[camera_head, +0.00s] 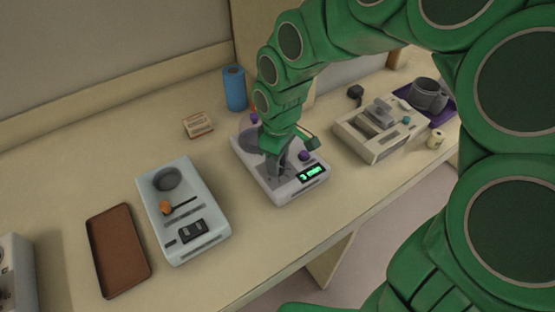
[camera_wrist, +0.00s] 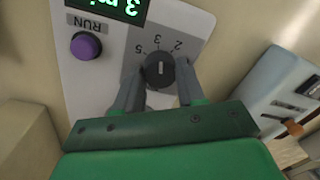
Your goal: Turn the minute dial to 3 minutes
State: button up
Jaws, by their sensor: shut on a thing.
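The minute dial (camera_wrist: 160,71) is a dark round knob with a pale pointer line, on the grey panel of a white device (camera_head: 287,192). Printed numbers, upside down in the wrist view, stand around its far side. The lit green display (camera_wrist: 108,8) reads "3 mi", upside down and cut off by the frame edge; it also shows in the head view (camera_head: 313,172). My gripper (camera_wrist: 161,84) has one finger on each side of the dial and is shut on it. In the head view my gripper (camera_head: 279,165) hides the dial.
A purple RUN button (camera_wrist: 86,45) sits beside the dial. A pale blue device (camera_head: 205,245) and a brown tray (camera_head: 121,250) are to the left. A beige device (camera_head: 385,148) stands to the right. A blue cylinder (camera_head: 235,90) and a small box (camera_head: 198,124) are behind.

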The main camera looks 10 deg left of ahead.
jog(key=shift+n, duration=0.5)
jog(key=o, duration=1)
jog(key=shift+o, duration=0.2)
jog(key=shift+r, duration=0.1)
jog(key=shift+w+r, duration=0.15)
jog(key=shift+r, duration=3.65)
